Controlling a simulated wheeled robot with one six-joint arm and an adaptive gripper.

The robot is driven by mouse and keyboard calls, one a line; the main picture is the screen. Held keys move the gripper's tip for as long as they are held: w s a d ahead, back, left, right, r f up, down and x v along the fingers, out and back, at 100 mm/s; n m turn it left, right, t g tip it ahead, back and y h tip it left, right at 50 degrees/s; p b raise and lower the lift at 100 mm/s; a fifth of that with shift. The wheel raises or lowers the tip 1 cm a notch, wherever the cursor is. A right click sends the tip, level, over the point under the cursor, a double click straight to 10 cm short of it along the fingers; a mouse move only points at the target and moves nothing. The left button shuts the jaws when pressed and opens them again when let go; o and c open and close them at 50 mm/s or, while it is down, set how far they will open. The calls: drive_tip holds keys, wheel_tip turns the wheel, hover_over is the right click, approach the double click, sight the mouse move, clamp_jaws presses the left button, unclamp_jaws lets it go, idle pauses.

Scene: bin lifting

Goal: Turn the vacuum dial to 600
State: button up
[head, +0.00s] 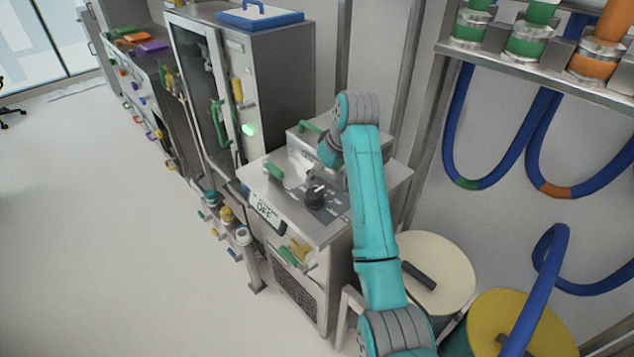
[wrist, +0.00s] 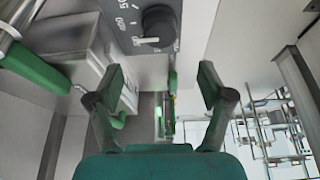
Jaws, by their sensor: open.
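The vacuum dial (head: 316,195) is a black round knob on a dark panel on top of the steel cabinet. In the wrist view the dial (wrist: 158,26) is at the top middle, with a pale pointer mark on it and printed numbers to its left, partly cut off. My gripper (wrist: 160,87) is open, its two green-padded fingers apart and empty. The dial appears beyond the fingertips, not between them. In the head view my gripper (head: 315,174) is small and partly hidden by my wrist, just behind and above the dial.
A display reading OFF (head: 264,210) is on the cabinet's front edge (head: 318,236). A tall glass-doored cabinet (head: 240,60) is to the left. Drums (head: 440,262) and blue hoses are to the right. The floor at left is clear.

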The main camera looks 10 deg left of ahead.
sight(314, 192)
drive_tip(key=x, duration=1)
drive_tip(key=shift+a+f, duration=0.1)
drive_tip(key=shift+f, duration=0.3)
drive_tip(key=c, duration=1.2)
